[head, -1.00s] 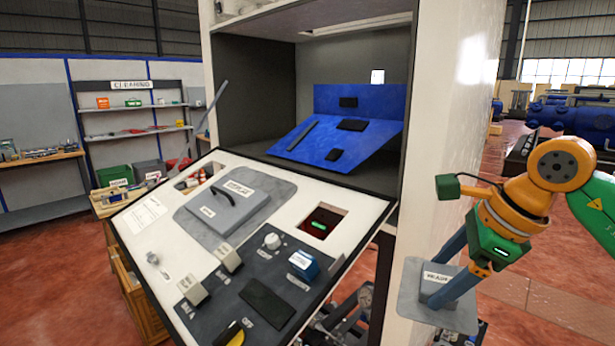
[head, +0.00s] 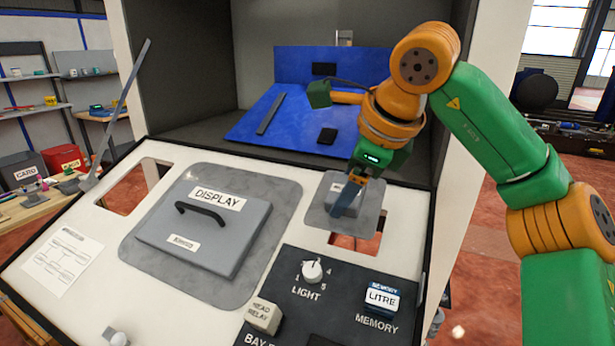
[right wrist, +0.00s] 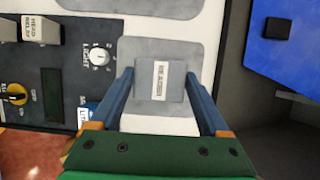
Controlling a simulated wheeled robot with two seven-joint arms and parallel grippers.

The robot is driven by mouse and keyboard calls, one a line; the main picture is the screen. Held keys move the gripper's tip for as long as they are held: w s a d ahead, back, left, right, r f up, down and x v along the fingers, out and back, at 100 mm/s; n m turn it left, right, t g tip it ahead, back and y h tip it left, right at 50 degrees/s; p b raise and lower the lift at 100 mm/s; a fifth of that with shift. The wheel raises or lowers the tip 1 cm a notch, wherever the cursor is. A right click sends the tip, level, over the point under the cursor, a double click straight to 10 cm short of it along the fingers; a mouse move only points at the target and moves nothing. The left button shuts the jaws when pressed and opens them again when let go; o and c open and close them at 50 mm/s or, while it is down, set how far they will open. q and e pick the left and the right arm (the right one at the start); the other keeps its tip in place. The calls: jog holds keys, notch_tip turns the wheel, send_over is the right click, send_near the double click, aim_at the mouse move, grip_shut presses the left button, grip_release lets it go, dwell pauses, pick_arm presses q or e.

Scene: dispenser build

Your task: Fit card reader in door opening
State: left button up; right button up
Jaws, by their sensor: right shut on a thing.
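The card reader (head: 372,205) is a grey plate with a raised block labelled READER. My right gripper (head: 345,203) is shut on that block; the right wrist view shows the block (right wrist: 173,82) between its two blue fingers. The plate hangs over the upper part of the right-hand door opening (head: 366,246), whose lower part shows below it. The plate looks offset from the opening, and I cannot tell whether it touches the door. The white door panel (head: 102,262) lies tilted in front of the cabinet. My left gripper is not in view.
A display unit (head: 205,225) with a handle sits left of the reader. A dark control panel with a light knob (head: 312,271) and a memory block (head: 380,297) lies just below the opening. Another opening (head: 122,192) is at the left. A blue sloped board (head: 290,118) stands behind.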

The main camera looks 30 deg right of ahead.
aim_at(367, 204)
jog(key=shift+d+f, duration=0.1)
jog(key=shift+f, duration=0.1)
jog(key=s+d+f+b, duration=0.2)
jog(key=shift+d, duration=0.4)
jog(key=b+x, duration=0.2)
jog(key=x, duration=0.1)
jog(key=shift+w+f, duration=0.15)
jog(key=shift+w+a+f, duration=0.1)
jog(key=shift+w+f, duration=0.05)
jog(key=shift+w, duration=0.05)
jog(key=shift+s+d, duration=0.2)
jog(key=shift+s, duration=0.1)
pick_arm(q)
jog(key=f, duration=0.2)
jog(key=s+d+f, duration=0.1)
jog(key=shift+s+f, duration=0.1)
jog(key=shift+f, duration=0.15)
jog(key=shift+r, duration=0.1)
pick_arm(e)
jog(key=shift+w+a+r, duration=0.1)
jog(key=shift+r, duration=0.2)
jog(key=shift+r+p, duration=0.1)
jog(key=shift+p, duration=0.25)
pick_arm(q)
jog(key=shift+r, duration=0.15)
